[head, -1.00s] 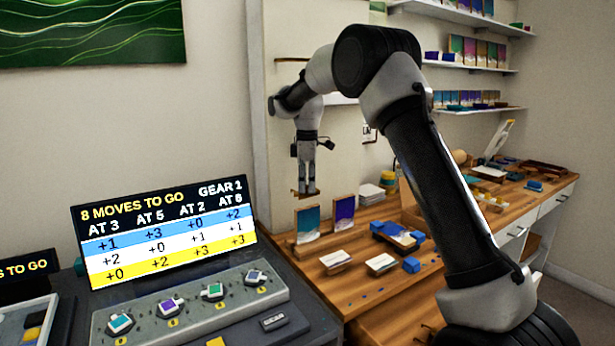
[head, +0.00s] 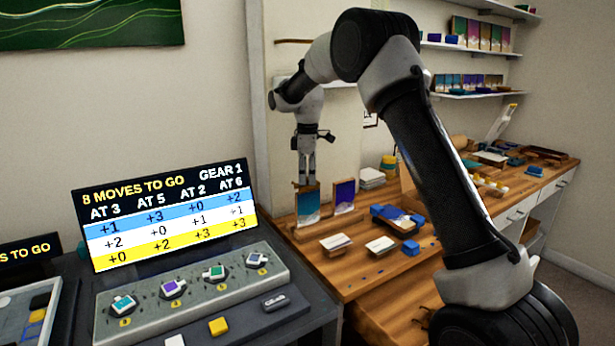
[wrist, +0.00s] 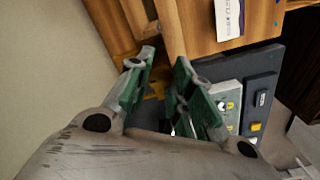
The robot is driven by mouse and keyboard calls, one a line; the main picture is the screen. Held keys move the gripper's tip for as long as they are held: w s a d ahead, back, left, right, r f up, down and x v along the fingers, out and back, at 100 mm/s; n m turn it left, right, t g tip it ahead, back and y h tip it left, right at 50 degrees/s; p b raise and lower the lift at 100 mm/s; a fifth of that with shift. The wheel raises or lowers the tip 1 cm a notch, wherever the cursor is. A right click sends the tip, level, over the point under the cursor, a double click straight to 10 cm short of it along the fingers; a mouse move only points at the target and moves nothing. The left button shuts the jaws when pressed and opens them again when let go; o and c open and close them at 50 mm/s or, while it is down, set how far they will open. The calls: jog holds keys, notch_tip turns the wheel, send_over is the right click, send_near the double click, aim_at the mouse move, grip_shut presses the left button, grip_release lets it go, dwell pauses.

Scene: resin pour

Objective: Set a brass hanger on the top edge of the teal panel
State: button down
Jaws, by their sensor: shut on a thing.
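The teal panel (head: 307,208) stands upright in a wooden stand near the bench's left end. My gripper (head: 304,182) points down directly over the panel's top edge. It is shut on a small brass hanger (head: 298,186), which is at the top edge; I cannot tell whether it touches the panel. In the wrist view, a bit of the brass hanger (wrist: 156,91) shows between the green-padded fingers (wrist: 160,92). The fingers hide most of the hanger.
A purple panel (head: 345,196) stands close on the right. White card stacks (head: 335,242) and blue clamps (head: 410,249) lie in front. A dark console with a grey knob box (head: 190,285) and a lit screen (head: 165,222) stands to the left.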

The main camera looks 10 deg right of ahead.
jog(key=shift+f, duration=1.1)
dwell(2.0)
jog(key=c, duration=1.2)
grip_release()
jog(key=shift+r, duration=0.1)
jog(key=shift+r, duration=3.9)
